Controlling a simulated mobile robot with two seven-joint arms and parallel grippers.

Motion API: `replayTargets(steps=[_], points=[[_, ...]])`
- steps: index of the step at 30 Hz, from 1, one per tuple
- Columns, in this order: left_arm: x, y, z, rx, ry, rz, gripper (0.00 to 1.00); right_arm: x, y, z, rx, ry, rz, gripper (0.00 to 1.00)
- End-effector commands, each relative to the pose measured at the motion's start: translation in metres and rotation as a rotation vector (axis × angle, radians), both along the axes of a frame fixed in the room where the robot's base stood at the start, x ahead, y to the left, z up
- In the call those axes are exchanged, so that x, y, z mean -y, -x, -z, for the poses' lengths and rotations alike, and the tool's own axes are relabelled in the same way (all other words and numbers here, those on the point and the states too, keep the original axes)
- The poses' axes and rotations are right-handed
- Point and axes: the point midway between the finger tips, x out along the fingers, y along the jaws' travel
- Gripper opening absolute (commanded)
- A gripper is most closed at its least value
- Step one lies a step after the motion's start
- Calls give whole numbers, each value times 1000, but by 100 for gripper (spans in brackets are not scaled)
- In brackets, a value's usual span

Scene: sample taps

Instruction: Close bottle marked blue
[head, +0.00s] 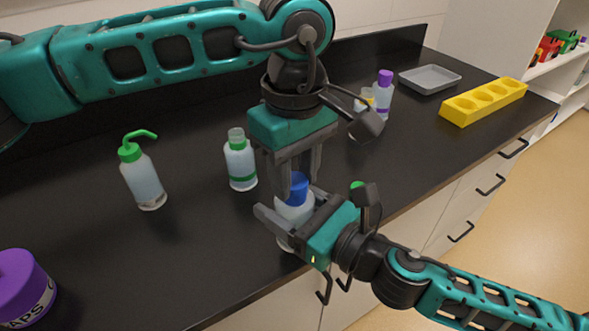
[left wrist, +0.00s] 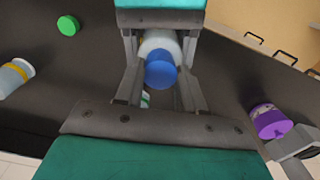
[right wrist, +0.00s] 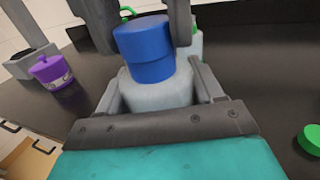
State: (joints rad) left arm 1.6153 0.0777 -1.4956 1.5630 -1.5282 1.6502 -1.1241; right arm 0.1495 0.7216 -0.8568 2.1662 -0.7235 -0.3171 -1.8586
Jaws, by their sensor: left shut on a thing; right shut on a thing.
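The bottle (head: 288,213) stands upright near the counter's front edge. My right gripper (head: 287,203) is shut around its pale body from the side, and in the right wrist view the body (right wrist: 158,92) shows between the fingers. Any coloured band on it is hidden. The blue cap (head: 297,188) is at the bottle's top. My left gripper (head: 299,178) reaches down from above and is shut on the cap, also visible in the left wrist view (left wrist: 161,70). The cap (right wrist: 143,48) covers the bottle's neck in the right wrist view; I cannot tell how tightly it sits.
An open green-banded bottle (head: 240,165) and a green-topped wash bottle (head: 144,182) stand left. A loose green cap (left wrist: 68,25) lies nearby. A purple jar (head: 22,288) is front left. Behind are a purple-capped bottle (head: 382,98), grey tray (head: 430,80) and yellow rack (head: 470,110).

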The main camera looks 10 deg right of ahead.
Motion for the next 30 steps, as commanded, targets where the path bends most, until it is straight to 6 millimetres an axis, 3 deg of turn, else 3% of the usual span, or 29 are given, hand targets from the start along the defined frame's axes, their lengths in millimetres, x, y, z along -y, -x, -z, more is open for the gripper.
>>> replayTargets(steps=[3, 4, 11, 20, 30], points=[[0, -1, 0, 1, 0, -6, 2, 0, 0, -1, 1, -1, -1, 0], [0, -1, 0, 1, 0, -6, 41, 0, 0, -1, 2, -1, -1, 0], [0, 0, 0, 1, 0, -7, 63, 0, 0, -1, 2, -1, -1, 0], [0, 0, -3, 1, 1, -8, 64, 0, 0, -1, 2, -1, -1, 0], [0, -1, -42, 3, 1, -8, 64, 0, 0, -1, 2, -1, -1, 0]])
